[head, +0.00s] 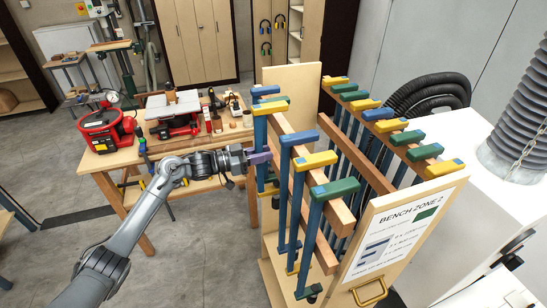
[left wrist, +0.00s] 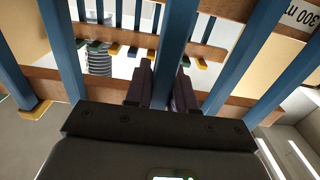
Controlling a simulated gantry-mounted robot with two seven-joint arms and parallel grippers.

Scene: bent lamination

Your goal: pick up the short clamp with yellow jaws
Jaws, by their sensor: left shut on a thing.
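My left gripper (head: 262,157) has dark purple fingers and reaches the left side of the clamp rack. It is shut on the blue bar of a clamp whose yellow upper jaw (head: 270,107) shows at the rack's far left end. The clamp hangs upright, its jaw still at the rail. In the left wrist view the gripper fingers (left wrist: 162,88) stand on both sides of the blue bar (left wrist: 177,45). That clamp's lower end is partly hidden. My right gripper is in neither view.
The wooden rack (head: 405,225), labelled Bench Zone 2, holds several clamps with blue, green and yellow jaws. Other blue bars hang close beside the gripper. A workbench (head: 120,155) with red machines stands behind my left arm. A white cabinet (head: 500,215) stands right.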

